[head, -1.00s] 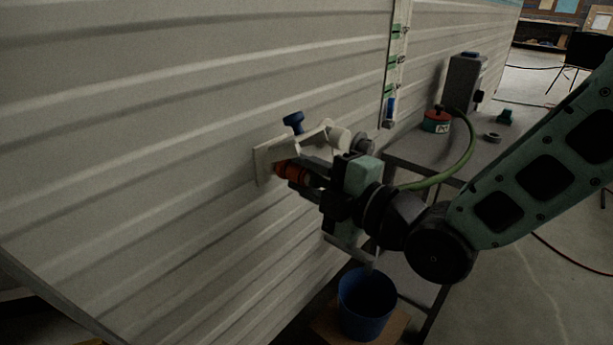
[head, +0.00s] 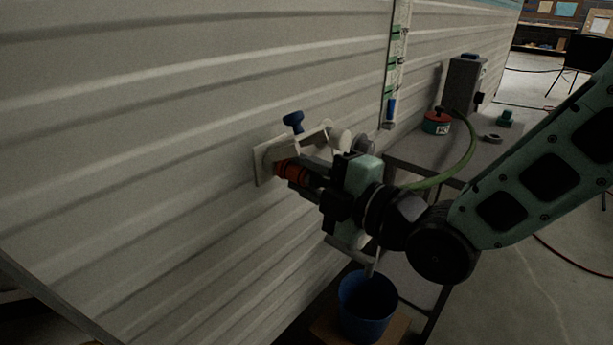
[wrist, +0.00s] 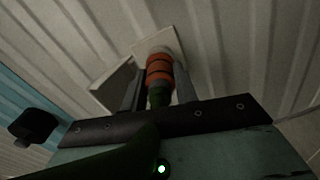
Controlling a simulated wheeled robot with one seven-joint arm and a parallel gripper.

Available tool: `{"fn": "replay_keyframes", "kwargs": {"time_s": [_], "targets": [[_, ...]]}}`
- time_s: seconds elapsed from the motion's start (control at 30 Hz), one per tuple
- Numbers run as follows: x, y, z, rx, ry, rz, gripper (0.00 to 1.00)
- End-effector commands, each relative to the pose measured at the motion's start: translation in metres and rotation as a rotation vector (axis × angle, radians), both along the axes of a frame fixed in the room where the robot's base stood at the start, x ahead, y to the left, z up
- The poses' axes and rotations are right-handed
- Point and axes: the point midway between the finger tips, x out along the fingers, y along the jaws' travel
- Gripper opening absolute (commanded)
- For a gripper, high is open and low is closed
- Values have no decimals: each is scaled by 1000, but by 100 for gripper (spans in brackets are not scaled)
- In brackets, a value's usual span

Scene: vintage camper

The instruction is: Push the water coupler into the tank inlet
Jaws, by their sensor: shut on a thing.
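The water coupler (head: 289,171) is an orange ribbed cylinder with a green hose (wrist: 158,98) behind it in the wrist view. My gripper (head: 303,177) is shut on the coupler, with one finger on each side. The tank inlet (head: 262,173) is a pale plate on the camper's ribbed wall, with a raised pale flap and a blue knob (head: 293,121). The coupler (wrist: 160,70) points at the inlet plate (wrist: 149,43) in the wrist view, its front end at the opening. The seating depth is hidden.
A blue bucket (head: 366,309) stands below my gripper. A grey bench (head: 440,152) at the right holds a red-and-green canister (head: 437,122) and a grey box (head: 464,82). A green hose arcs from there towards my gripper. A gauge strip (head: 397,65) is on the wall.

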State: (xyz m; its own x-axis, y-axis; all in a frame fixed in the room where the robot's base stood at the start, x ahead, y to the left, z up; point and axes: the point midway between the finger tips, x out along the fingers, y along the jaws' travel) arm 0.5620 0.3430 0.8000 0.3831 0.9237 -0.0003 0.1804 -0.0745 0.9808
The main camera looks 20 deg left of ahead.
Motion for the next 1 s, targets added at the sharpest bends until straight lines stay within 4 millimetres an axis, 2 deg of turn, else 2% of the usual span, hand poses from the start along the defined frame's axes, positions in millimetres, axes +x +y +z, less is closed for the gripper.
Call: {"fn": "replay_keyframes", "kwargs": {"time_s": [0.8, 0.83, 0.9, 1.0], "targets": [[4, 10, 0, 1, 0, 1, 9], [4, 10, 0, 1, 0, 1, 35], [4, 10, 0, 1, 1, 1, 54], [4, 10, 0, 0, 1, 0, 55]]}}
